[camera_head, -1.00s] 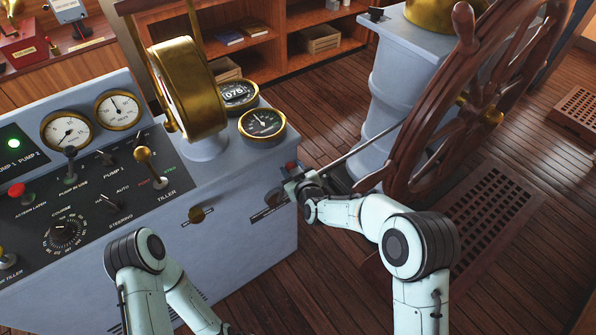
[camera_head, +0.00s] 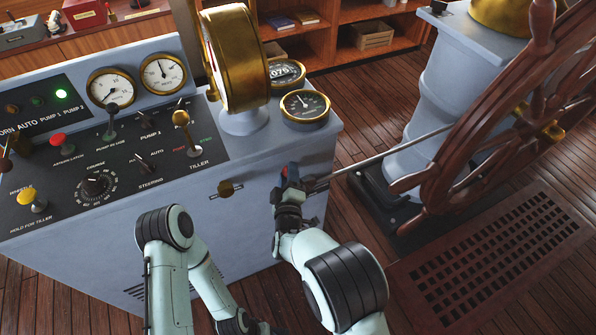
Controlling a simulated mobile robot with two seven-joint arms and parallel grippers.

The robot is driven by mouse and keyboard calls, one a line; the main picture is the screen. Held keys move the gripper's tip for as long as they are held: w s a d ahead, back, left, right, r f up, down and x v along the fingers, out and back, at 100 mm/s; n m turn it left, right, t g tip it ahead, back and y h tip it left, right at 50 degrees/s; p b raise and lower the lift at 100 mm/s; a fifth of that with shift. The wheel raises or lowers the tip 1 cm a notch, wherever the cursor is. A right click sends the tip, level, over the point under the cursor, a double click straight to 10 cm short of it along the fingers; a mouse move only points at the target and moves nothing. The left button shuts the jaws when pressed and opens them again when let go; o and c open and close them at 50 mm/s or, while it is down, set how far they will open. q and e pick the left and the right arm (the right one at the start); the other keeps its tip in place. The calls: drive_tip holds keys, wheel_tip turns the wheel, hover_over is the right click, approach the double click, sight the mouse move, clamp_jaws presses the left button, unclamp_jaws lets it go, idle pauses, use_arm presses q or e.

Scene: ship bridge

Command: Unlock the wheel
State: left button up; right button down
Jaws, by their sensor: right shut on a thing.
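The wooden ship's wheel (camera_head: 474,140) stands at the right, beside its grey pedestal (camera_head: 430,110). A thin metal rod (camera_head: 385,153) runs from beside the wheel to the front face of the grey console (camera_head: 262,215). At the console end is a small handle with a red top (camera_head: 285,171), by a dark slotted plate (camera_head: 316,204). My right gripper (camera_head: 289,190) is shut on this handle from the near side; its fingers are small and partly hidden. My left gripper (camera_head: 240,324) is low at the bottom edge, partly cut off, away from the handle.
The console top carries gauges, levers and a brass instrument (camera_head: 235,60). A floor grating (camera_head: 490,255) lies below the wheel. Shelves (camera_head: 330,40) stand behind.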

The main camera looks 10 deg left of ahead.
drive_tip(key=shift+s+a+f+n, duration=0.35)
drive_tip(key=shift+a+f+n, duration=0.1)
drive_tip(key=shift+a+n, duration=0.05)
drive_tip(key=c, duration=0.7)
unclamp_jaws()
drive_tip(key=shift+o, duration=0.2)
drive_tip(key=v, duration=1.3)
drive_tip(key=shift+s+f, duration=0.25)
